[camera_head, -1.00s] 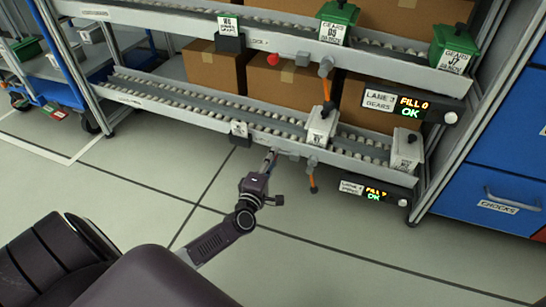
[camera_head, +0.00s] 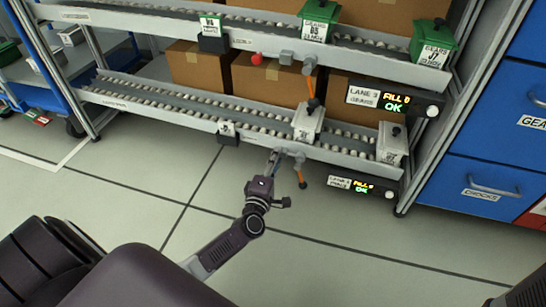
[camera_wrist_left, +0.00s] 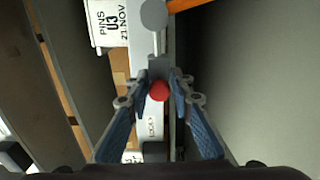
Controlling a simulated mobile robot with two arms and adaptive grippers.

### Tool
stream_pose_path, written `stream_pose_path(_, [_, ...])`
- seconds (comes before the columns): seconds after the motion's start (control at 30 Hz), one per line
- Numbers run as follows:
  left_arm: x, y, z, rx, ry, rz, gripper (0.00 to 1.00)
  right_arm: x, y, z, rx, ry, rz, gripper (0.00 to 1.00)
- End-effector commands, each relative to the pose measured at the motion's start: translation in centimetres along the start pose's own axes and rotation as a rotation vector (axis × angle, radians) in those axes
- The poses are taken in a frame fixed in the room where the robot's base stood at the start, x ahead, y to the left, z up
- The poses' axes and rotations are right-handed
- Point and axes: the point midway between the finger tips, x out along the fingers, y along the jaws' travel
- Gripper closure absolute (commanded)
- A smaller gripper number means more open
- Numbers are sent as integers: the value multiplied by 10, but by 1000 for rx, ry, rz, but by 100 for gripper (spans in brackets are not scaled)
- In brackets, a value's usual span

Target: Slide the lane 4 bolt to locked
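The lane 4 bolt is on the front rail of the lower lane (camera_head: 185,116). Its red knob (camera_wrist_left: 159,91) shows in the wrist view, close to a grey block (camera_wrist_left: 158,65). In the head view my gripper hides the knob. My left gripper (camera_head: 274,157) is at the rail, just left of the orange lever (camera_head: 302,179). In the wrist view its two fingers (camera_wrist_left: 160,84) stand on either side of the knob, with narrow gaps, so it looks open around it. The bolt's exact position along the rail is hard to tell. My right gripper is not in view.
The lane 4 display (camera_head: 361,187) reads OK, right of the lever. A white PINS bin (camera_wrist_left: 107,22) sits on the lane beside the bolt. The upper lane 3 has its own red knob (camera_head: 257,58). The floor in front of the rack is clear.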

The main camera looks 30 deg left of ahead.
Motion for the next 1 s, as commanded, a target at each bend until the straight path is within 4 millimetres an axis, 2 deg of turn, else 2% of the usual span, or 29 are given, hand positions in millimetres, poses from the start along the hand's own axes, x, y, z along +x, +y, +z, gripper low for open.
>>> stream_pose_path(0.03, [0, 0, 0, -1, 1, 0, 72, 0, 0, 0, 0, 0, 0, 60])
stream_pose_path(0.1, [0, 0, -1, 0, 2, 0, 65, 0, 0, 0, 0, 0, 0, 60])
stream_pose_path(0.47, [0, 0, -7, 3, 5, 2, 65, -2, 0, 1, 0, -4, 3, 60])
stream_pose_path(0.57, [0, -2, -18, 4, 6, 2, 65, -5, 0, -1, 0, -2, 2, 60])
stream_pose_path(0.77, [0, -2, -55, 7, 3, 3, 65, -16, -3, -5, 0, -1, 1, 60])
stream_pose_path(0.8, [-12, 3, -52, 4, 2, -3, 65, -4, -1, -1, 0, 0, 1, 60])
stream_pose_path(1.0, [-53, 4, -52, 1, 4, -2, 65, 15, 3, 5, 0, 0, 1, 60])
